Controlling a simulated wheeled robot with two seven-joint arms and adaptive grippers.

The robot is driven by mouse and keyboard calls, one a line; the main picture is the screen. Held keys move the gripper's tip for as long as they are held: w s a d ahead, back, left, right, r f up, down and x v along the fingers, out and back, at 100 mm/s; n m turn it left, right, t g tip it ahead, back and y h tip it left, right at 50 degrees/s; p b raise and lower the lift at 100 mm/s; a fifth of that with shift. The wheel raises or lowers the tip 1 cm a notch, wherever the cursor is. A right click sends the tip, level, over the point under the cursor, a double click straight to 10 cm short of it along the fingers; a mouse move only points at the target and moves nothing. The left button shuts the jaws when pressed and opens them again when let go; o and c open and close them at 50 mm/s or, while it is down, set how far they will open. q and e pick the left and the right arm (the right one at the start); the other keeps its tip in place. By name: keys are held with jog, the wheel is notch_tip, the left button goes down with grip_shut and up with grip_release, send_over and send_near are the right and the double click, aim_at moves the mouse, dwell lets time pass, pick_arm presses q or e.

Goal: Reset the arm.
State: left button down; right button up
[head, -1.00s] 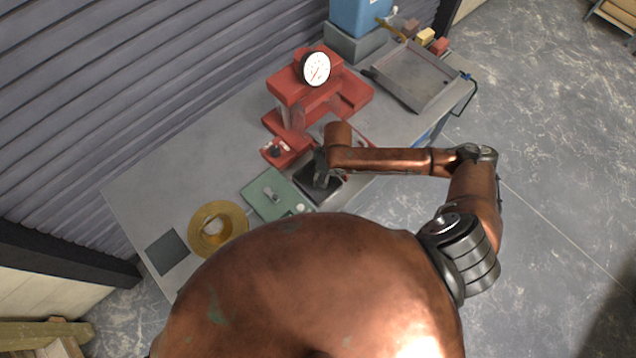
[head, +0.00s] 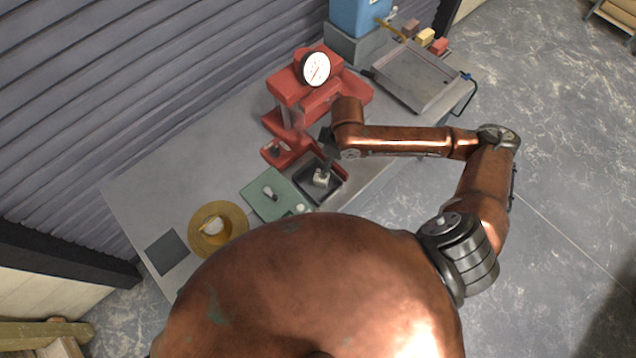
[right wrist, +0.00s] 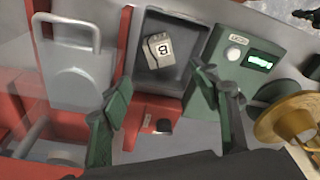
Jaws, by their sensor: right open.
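My right arm reaches over the bench from the right in the head view. Its gripper (head: 327,143) is partly hidden by the wrist there, above the red machine's front. In the right wrist view the right gripper (right wrist: 172,100) shows with its two green-grey fingers spread wide and nothing between the tips. The block (head: 321,177) and the tray (head: 331,194) also show in the head view. My left gripper is not in view.
A red press with a round dial (head: 315,69) stands behind the gripper. A grey metal tray (head: 433,96) is at the far right.

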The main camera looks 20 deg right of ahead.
jog(key=shift+s+d+r, duration=0.1)
jog(key=shift+r, duration=0.5)
